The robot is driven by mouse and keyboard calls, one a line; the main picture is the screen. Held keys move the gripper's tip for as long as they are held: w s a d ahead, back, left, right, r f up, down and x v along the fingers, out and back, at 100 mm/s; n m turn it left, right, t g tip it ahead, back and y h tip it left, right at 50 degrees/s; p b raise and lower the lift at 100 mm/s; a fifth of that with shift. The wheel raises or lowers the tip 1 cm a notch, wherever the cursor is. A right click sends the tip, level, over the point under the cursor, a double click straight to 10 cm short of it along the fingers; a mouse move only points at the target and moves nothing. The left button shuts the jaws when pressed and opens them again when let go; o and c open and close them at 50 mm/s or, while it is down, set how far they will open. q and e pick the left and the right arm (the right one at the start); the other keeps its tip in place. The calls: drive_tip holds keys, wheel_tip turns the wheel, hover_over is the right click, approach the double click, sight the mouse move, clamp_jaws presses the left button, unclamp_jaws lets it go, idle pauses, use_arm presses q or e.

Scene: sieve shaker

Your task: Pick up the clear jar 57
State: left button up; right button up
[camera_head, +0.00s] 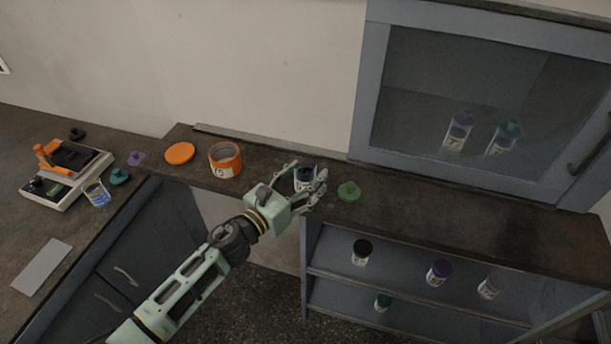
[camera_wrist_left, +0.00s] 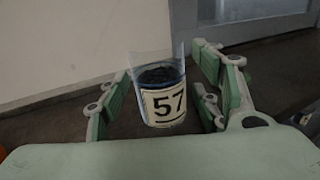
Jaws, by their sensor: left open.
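The clear jar 57 (camera_head: 305,177) stands upright on the dark shelf top, partly hidden by my left gripper in the head view. In the left wrist view the jar (camera_wrist_left: 159,95) is clear, with dark contents and a white label reading 57. My left gripper (camera_head: 308,184) is open, with its fingers on either side of the jar. In the left wrist view the gripper (camera_wrist_left: 160,92) shows a small gap on the left of the jar and one on the right. My right gripper is in neither view.
An orange jar (camera_head: 225,160) and an orange lid (camera_head: 180,153) are left of the gripper. A green lid (camera_head: 349,191) lies close on its right. A glass-fronted cabinet (camera_head: 366,80) stands behind at right. Several jars stand on shelves below. The counter right of the green lid is clear.

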use_arm(q)
drive_tip(key=shift+c, duration=0.6)
drive_tip(key=c, duration=1.1)
drive_tip(key=shift+c, duration=0.7)
drive_tip(key=shift+r, duration=0.1)
